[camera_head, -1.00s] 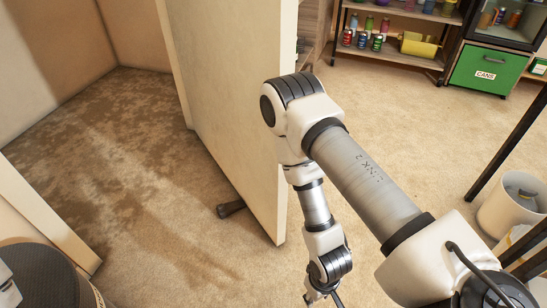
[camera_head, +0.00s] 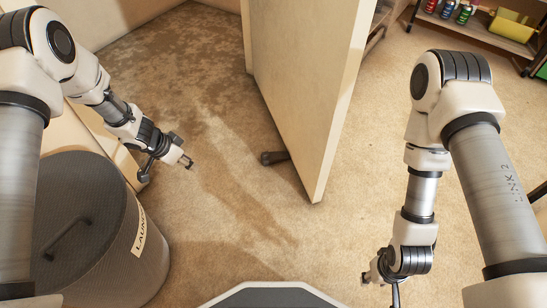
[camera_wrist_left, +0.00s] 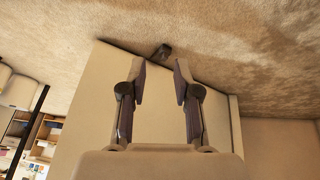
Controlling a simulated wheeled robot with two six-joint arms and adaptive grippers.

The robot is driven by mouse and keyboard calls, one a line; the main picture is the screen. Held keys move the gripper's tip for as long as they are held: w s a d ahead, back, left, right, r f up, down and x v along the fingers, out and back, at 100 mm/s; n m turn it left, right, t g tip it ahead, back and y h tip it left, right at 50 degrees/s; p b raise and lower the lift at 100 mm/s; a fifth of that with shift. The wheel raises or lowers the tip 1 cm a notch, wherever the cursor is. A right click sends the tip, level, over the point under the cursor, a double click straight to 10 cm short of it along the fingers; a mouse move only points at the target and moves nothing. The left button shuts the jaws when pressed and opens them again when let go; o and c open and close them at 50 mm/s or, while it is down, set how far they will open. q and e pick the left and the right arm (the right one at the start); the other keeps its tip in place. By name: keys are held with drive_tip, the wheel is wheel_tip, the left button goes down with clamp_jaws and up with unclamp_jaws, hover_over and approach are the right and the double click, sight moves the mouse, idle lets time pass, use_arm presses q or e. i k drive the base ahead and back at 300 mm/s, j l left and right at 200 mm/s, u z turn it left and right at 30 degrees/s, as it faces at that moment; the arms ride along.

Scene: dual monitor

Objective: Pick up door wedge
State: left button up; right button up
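The door wedge (camera_head: 273,157) is small and dark brown. It lies on the carpet at the left face of the open door (camera_head: 308,75), near its lower edge; whether it touches the door is unclear. My left gripper (camera_head: 168,168) is open and empty, left of the wedge and apart from it. In the left wrist view the wedge (camera_wrist_left: 163,52) shows past the gap between the open fingers (camera_wrist_left: 160,78). My right gripper (camera_head: 380,286) is low in the head view, right of the door, with its fingers apart and nothing visible between them.
A dark laundry basket (camera_head: 85,230) stands at lower left, under my left arm. A shelf (camera_head: 480,28) with cans and a yellow bin (camera_head: 512,26) is at upper right. The carpet (camera_head: 235,210) between basket and wedge is clear.

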sight(268, 158)
drive_tip(key=i+l+u, duration=0.15)
drive_tip(key=l, duration=0.25)
drive_tip(key=i+l+u, duration=0.15)
drive_tip(key=l, duration=0.25)
drive_tip(key=i+l+u, duration=0.1)
drive_tip(key=l, duration=0.3)
drive_tip(key=i+l+u, duration=0.15)
drive_tip(key=l, duration=0.3)
drive_tip(key=i+l+u, duration=0.15)
drive_tip(key=l, duration=0.3)
